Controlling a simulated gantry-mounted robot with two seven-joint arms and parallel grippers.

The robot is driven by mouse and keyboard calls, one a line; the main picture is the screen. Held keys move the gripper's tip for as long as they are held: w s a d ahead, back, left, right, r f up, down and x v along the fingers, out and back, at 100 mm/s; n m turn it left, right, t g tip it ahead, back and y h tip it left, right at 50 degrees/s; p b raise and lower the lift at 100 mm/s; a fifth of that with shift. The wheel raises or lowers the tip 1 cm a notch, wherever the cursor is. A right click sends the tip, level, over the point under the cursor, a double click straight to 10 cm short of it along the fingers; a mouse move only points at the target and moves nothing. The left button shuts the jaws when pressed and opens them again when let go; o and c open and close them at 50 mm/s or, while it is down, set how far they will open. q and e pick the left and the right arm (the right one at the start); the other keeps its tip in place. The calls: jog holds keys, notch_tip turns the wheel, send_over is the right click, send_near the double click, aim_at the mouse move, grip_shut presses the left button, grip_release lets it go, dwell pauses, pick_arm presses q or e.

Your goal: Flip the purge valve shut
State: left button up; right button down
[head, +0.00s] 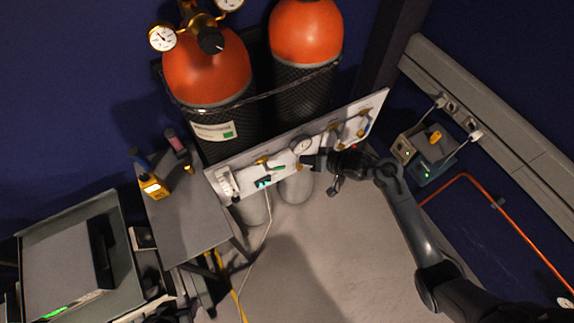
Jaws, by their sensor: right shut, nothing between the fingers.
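A white panel (247,163) with brass valve fittings and a gauge (302,146) stands in front of the gas cylinders. One brass valve (264,161) with a green mark beside it sits left of the gauge. More brass fittings (361,132) sit on the panel's right part, one with a blue piece. I cannot read any label, so I cannot tell which is the purge valve. My right gripper (306,161) is shut and empty, its tip at the panel just below the gauge. I cannot tell whether it touches anything. My left gripper is out of view.
Two orange-topped cylinders (208,72) stand behind the panel. A grey side table (190,225) with a yellow device (153,187) is at the left. Small boxes (432,160) sit by the wall at the right. A thin pale cable crosses the mostly clear floor (310,255).

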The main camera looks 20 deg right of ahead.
jog(key=w+a+f+b, duration=0.1)
jog(key=w+a+f, duration=0.3)
jog(key=f, duration=0.4)
jog(key=shift+w+a+b, duration=0.35)
jog(key=shift+a, duration=0.3)
